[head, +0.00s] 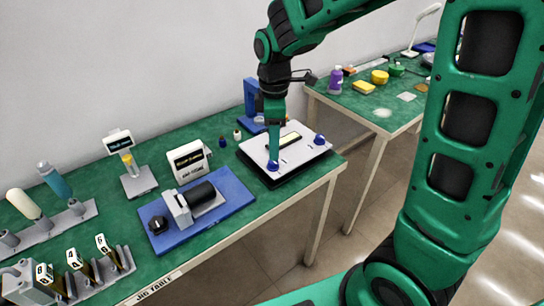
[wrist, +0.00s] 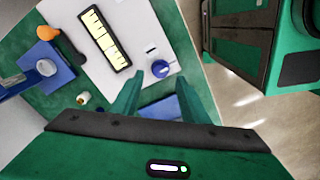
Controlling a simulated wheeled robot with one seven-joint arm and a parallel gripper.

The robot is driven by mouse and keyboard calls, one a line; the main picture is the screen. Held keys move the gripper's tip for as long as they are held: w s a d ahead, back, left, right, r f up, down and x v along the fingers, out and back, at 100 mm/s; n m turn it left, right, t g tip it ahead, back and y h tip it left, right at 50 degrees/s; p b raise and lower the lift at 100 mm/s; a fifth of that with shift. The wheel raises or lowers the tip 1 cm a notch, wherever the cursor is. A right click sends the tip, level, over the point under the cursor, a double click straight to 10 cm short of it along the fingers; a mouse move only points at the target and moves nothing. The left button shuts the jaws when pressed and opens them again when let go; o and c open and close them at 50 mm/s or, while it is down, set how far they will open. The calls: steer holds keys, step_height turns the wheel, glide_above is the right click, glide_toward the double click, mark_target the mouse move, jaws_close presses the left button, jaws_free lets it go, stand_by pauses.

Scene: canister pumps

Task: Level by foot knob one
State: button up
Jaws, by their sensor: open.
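A pale square plate (head: 295,160) on a dark base carries two blue foot knobs and a yellow level vial (head: 283,142). One knob (head: 273,166) is at the near corner, the other knob (head: 319,139) at the right corner. In the wrist view the plate (wrist: 150,22) shows the vial (wrist: 105,38) and one knob (wrist: 162,67) beside a short dark mark. My gripper (head: 273,156) points down over the near knob. In the wrist view my open gripper (wrist: 161,77) has its fingertips either side of that knob, with no clear contact. The vial's bubble is too small to read.
A blue stand (head: 250,98) is behind the plate. Small bottles (head: 222,141) and a boxed display (head: 188,160) stand to its left, with a pump on a blue base (head: 203,208) in front. The green table (head: 230,230) ends just right of the plate; a second table (head: 395,95) lies beyond a gap.

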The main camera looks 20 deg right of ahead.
mark_target(273, 164)
steer(key=shift+f, duration=2.7)
steer(key=shift+c, duration=0.2)
jaws_close()
